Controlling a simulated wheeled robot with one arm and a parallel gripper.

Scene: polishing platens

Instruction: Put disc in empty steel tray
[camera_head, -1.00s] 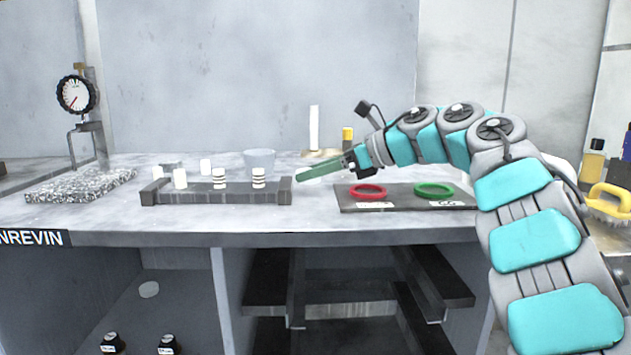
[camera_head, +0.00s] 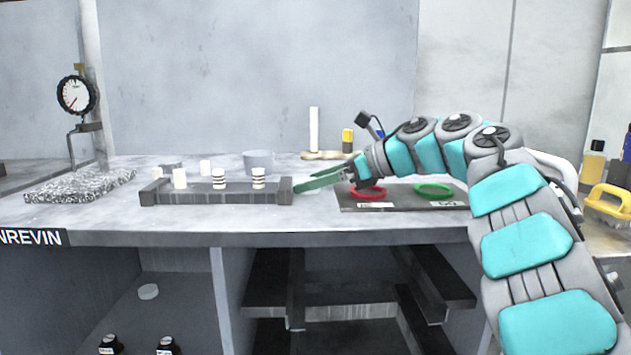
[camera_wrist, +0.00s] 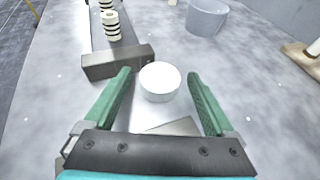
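A short white disc (camera_wrist: 160,82) lies on the bench top, between the tips of my gripper's two green fingers in the wrist view. My gripper (camera_wrist: 159,73) is open, with a gap visible on both sides of the disc. In the head view my gripper (camera_head: 303,187) is low over the bench, right of the dark rack, and mostly hides the disc. A flat grey plate (camera_head: 400,205) with a red ring (camera_head: 368,193) and a green ring (camera_head: 433,190) lies to the right. I cannot pick out an empty steel tray with certainty.
The dark rack (camera_head: 270,195) carries white and striped cylinders close to my gripper's left. A grey cup (camera_head: 258,160) stands behind it. A dial gauge stand (camera_head: 77,95) is at far left. A yellow-handled brush (camera_head: 608,200) is at right.

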